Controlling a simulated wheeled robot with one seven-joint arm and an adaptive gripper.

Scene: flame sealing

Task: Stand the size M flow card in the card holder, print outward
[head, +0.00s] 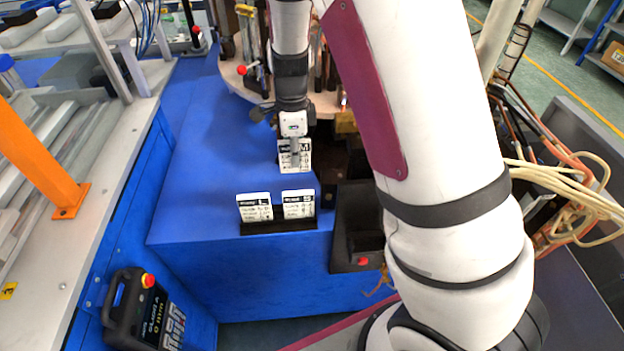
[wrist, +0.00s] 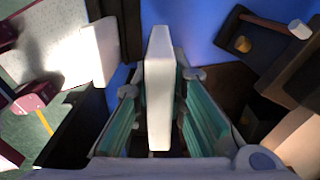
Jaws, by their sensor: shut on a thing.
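The size M flow card (head: 304,161) is a white card with a black M in its top right corner, its print towards the head camera. My gripper (head: 295,159) is shut on it and holds it upright, behind the card holder. In the wrist view the card (wrist: 158,85) is seen edge-on between the two greenish finger pads of my gripper (wrist: 160,115). The dark card holder (head: 279,227) stands at the front edge of the blue table. It bears the L card (head: 255,207) on the left and the S card (head: 298,204) on the right, prints facing out.
The blue table top (head: 205,190) is clear left of the holder. A dark fixture (head: 357,225) with a red knob stands right of the holder. A black box with a red button (head: 133,308) hangs at the lower left. Loose cables are on the right.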

